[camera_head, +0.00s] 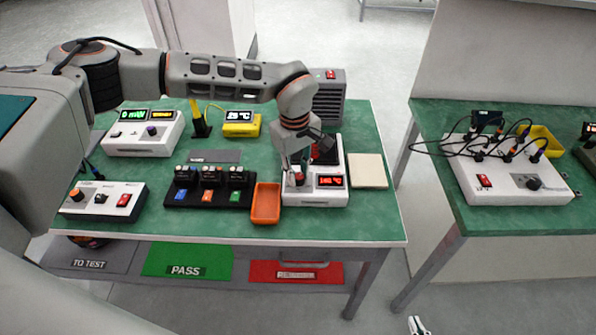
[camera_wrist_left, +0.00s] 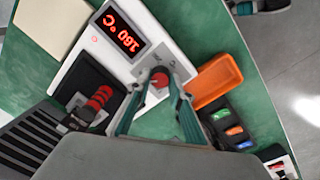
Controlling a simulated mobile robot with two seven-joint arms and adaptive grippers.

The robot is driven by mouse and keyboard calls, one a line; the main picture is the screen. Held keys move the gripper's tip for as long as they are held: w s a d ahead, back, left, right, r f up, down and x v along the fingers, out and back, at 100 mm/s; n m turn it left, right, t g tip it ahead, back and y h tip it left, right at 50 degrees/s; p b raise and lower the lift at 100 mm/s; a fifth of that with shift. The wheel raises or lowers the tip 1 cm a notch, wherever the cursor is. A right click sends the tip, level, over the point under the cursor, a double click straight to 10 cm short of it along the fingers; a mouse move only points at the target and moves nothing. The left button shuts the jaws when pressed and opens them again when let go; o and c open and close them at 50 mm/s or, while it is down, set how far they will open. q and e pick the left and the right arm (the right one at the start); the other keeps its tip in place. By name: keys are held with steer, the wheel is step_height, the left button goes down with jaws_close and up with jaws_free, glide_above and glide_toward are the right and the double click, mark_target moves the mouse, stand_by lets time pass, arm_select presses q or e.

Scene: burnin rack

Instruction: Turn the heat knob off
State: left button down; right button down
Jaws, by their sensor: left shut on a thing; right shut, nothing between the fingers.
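The heat knob, a small red knob on a grey plate, is at the front left of a white heater unit (camera_head: 325,196). My left gripper (camera_head: 298,174) reaches down over it, shut on it. In the left wrist view the heat knob (camera_wrist_left: 160,79) sits between the two fingertips of the left gripper (camera_wrist_left: 158,92). The unit's red display (camera_head: 330,181) reads about 160 °C and is lit. It also shows upside down in the left wrist view (camera_wrist_left: 124,37). My right gripper (camera_head: 416,325) shows only at the bottom edge, shut and empty.
An orange tray (camera_head: 266,203) stands close left of the heater, beside a black rack (camera_head: 209,198) with several modules. A red-and-black handled part (camera_wrist_left: 97,101) sits on the heater's dark plate. A cream pad (camera_head: 367,171) lies to its right. A second bench (camera_head: 452,205) stands further right.

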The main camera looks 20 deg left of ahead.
arm_select(q)
steer(key=n, duration=0.3)
steer(key=shift+p, duration=0.35)
steer(key=n, duration=0.7)
steer(key=shift+s+n+y, duration=0.15)
steer(key=shift+n+y, duration=0.15)
steer(key=n, duration=0.4)
steer(key=shift+d, duration=0.1)
steer(key=n, duration=0.8)
steer(key=shift+d+n, duration=0.1)
steer(key=shift+n, duration=0.2)
steer(key=n, duration=0.5)
steer(key=shift+g, duration=0.3)
steer(key=shift+d+n, duration=0.1)
steer(key=shift+n, duration=1.3)
arm_select(e)
steer(key=shift+w+r, duration=0.1)
steer(key=shift+r, duration=0.65)
